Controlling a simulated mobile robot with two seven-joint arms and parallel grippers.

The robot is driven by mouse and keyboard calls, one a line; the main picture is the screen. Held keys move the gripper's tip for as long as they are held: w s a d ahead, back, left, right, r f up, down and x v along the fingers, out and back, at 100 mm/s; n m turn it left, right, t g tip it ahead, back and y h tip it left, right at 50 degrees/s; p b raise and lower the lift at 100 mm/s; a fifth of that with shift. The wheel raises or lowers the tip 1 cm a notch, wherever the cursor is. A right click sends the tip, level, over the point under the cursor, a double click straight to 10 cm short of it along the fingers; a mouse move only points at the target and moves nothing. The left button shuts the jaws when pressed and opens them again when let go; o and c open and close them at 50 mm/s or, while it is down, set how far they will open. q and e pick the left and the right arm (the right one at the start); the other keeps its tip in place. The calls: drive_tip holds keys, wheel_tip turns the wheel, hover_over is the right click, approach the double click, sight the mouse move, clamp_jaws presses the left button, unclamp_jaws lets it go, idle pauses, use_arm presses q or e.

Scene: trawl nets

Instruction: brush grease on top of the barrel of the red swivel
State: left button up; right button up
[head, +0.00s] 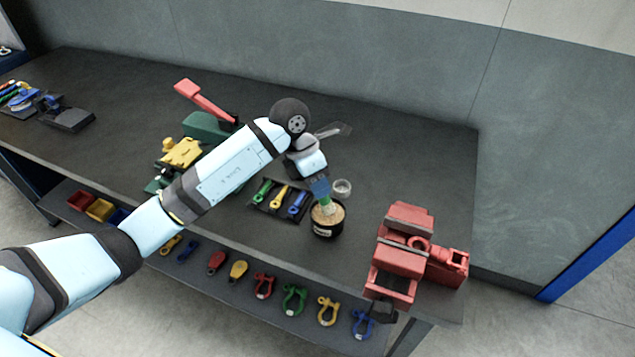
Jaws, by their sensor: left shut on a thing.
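My left gripper (319,187) reaches in from the left and points down over the grease pot (327,229), a dark round tub with a pale label and tan grease. A red ringed piece (419,243), seemingly the red swivel, sits at the red vise (408,217) on the right. It blends with the vise, so its barrel is hard to make out. My right gripper is not in view.
A dark tray left of the pot holds green (262,191), yellow (280,196) and blue (297,203) swivels. A green machine with a red lever (205,100) stands behind my arm.

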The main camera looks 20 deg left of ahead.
use_arm(q)
drive_tip(key=shift+f+b, duration=0.4)
drive_tip(key=shift+f, duration=0.15)
idle(1.4)
drive_tip(key=shift+r+p, duration=1.9)
drive_tip(key=shift+r, duration=1.65)
drive_tip(key=m, duration=0.1)
drive_tip(key=r+m+g, duration=0.1)
drive_tip(key=shift+s+d+m+p, duration=0.35)
drive_tip(key=shift+d+m, duration=0.05)
drive_tip(key=s+a+r+m+y+p, duration=0.1)
drive_tip(key=s+a+m+y+p, duration=0.1)
drive_tip(key=m, duration=1)
drive_tip(key=s+a+r+m+g+y+p, duration=0.1)
drive_tip(key=s+a+m+y, duration=0.3)
drive_tip(key=m, duration=0.8)
drive_tip(key=shift+s+g+y+p, duration=0.3)
drive_tip(key=shift+s+y+p, duration=0.25)
drive_tip(key=shift+s, duration=0.55)
